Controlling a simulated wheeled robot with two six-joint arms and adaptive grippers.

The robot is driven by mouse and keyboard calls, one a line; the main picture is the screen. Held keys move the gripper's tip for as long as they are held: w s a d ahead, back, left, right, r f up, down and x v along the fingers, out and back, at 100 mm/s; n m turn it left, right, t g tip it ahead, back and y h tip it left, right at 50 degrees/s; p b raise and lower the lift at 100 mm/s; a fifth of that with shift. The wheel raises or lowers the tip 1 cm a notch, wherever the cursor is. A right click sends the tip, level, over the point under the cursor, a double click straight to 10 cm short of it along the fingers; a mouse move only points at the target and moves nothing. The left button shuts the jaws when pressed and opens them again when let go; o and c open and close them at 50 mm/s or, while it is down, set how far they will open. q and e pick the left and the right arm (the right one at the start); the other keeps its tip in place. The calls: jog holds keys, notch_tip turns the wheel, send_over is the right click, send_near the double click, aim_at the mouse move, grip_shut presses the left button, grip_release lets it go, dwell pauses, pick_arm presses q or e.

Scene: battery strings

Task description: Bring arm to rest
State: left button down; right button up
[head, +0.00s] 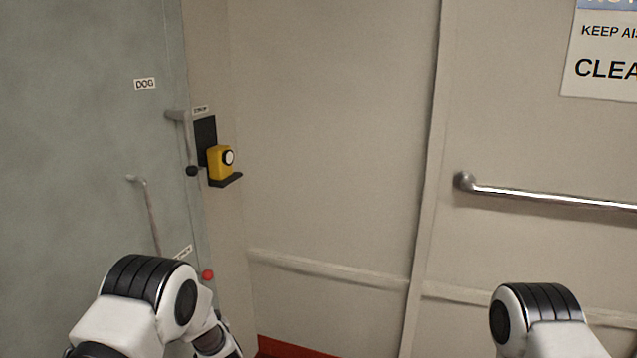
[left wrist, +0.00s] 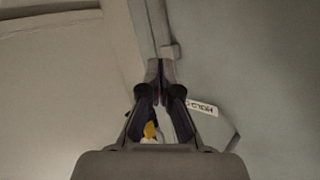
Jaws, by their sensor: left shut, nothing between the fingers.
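My left arm (head: 150,290) comes in at the lower left of the head view, in front of the grey-green door, with its gripper out of that view. In the left wrist view my left gripper (left wrist: 160,70) points away from the camera with its fingertips together and nothing between them. Grey-green and beige wall surfaces lie beyond it, at a distance I cannot tell. My right arm (head: 545,320) shows at the lower right of the head view; its gripper is not seen.
A grey-green door (head: 80,150) with a handle bar (head: 148,210) stands at left. A yellow device (head: 220,163) sits in a black wall holder beside it. A red knob (head: 207,275) is below. A metal handrail (head: 550,195) runs along the right wall.

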pick_arm(q)
jog(key=s+a+f+m+g+h+p, duration=0.1)
jog(key=s+f+g, duration=0.1)
jog(key=s+f, duration=0.35)
jog(key=s+f+m+g+h+p, duration=0.1)
jog(key=s+f, duration=0.2)
jog(key=s, duration=0.5)
jog(key=s+d+f+g+h, duration=0.1)
jog(key=s+d+g, duration=0.1)
jog(key=s, duration=0.9)
jog(key=s+d+f+g+h+p, duration=0.1)
jog(key=s+g, duration=0.3)
jog(key=s, duration=0.8)
jog(key=s+d+f+g+h, duration=0.1)
jog(key=s+d+g+h, duration=0.2)
jog(key=s, duration=0.9)
jog(key=shift+s+d+m, duration=0.2)
jog(key=shift+d+m, duration=0.05)
jog(key=shift+m, duration=0.15)
pick_arm(e)
notch_tip(320, 180, up, 5)
jog(key=shift+f, duration=0.15)
